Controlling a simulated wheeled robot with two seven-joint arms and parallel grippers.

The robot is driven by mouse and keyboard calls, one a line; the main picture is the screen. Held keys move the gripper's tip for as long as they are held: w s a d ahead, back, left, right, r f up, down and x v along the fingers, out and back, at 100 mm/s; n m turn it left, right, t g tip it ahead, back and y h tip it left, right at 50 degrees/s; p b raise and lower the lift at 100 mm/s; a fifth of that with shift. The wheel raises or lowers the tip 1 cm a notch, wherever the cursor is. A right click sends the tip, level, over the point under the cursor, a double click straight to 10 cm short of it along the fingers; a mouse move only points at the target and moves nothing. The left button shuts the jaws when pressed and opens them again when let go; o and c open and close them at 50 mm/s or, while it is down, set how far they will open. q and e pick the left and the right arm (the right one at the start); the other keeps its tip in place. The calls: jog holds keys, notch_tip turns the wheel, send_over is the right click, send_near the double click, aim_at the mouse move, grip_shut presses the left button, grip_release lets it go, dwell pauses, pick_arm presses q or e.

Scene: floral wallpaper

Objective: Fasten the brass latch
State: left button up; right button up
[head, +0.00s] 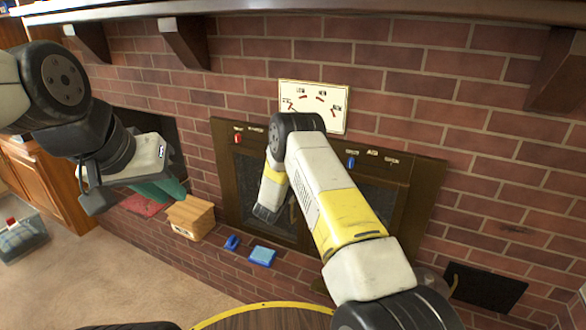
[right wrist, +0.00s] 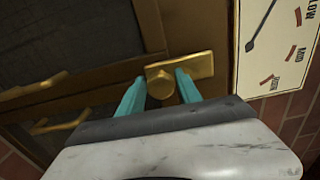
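The brass latch shows in the right wrist view as a round knob (right wrist: 160,82) beside a flat brass plate (right wrist: 199,66) on the brown-gold frame of a dark-panelled door. My right gripper (right wrist: 160,88) is open, with one teal finger on each side of the knob. I cannot tell whether either finger touches it. In the head view the latch and the right fingertips are hidden behind my right arm, which reaches toward the fireplace doors (head: 228,180). My left gripper (head: 165,189) is at the left of the head view, away from the doors; its finger opening is unclear.
A white panel with red marks (head: 313,105) is on the brick wall above the doors. A wooden box (head: 190,217), a blue object (head: 232,242) and a blue block (head: 262,256) sit on the brick ledge. A round wooden table edge (head: 265,317) is at the front.

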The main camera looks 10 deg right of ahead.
jog(key=shift+o, duration=0.8)
jog(key=v, duration=0.7)
jog(key=shift+s+a, duration=0.2)
jog(key=shift+s, duration=0.15)
